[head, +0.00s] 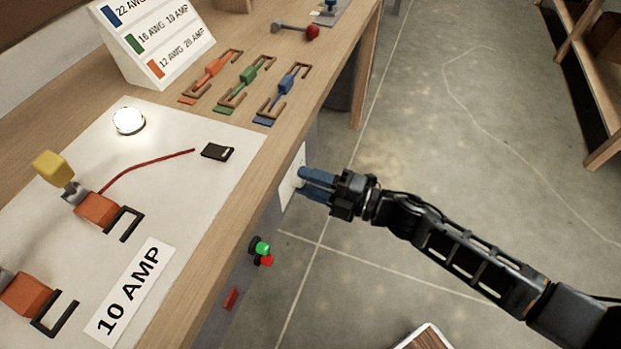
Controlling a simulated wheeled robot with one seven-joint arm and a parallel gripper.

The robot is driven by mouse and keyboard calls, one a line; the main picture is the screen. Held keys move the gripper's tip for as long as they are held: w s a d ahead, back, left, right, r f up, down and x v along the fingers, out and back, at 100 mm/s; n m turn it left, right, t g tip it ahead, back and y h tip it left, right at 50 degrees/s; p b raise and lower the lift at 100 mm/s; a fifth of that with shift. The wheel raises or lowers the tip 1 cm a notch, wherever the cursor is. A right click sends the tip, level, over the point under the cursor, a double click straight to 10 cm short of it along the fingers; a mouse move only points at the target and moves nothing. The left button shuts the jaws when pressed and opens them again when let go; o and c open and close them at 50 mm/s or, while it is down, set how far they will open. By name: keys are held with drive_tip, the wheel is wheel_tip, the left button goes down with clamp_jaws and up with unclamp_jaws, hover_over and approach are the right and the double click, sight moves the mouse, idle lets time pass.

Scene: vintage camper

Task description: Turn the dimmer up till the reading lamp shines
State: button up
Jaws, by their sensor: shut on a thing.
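My gripper (304,183), with blue fingers, is at the front side of the wooden bench, against a white plate (291,184). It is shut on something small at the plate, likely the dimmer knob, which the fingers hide. I cannot tell how far the knob is turned. A round white dome light (129,120) on the white board glows brightly. It is the only lit lamp in view; I cannot tell whether it is the reading lamp.
The wooden bench (228,205) bears a white board (170,215) with orange blocks, a yellow piece, a red wire and a "10 AMP" label. Coloured connectors and a wire-gauge sign stand behind. Green and red buttons (261,252) are on the bench front. Grey floor (430,130) is open at right.

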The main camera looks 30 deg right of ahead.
drive_tip(key=shift+m+h+p, duration=0.6)
drive_tip(key=shift+m+p, duration=0.75)
drive_tip(key=shift+m, duration=7.85)
drive_tip(key=o, duration=1)
drive_tip(key=shift+o, duration=0.2)
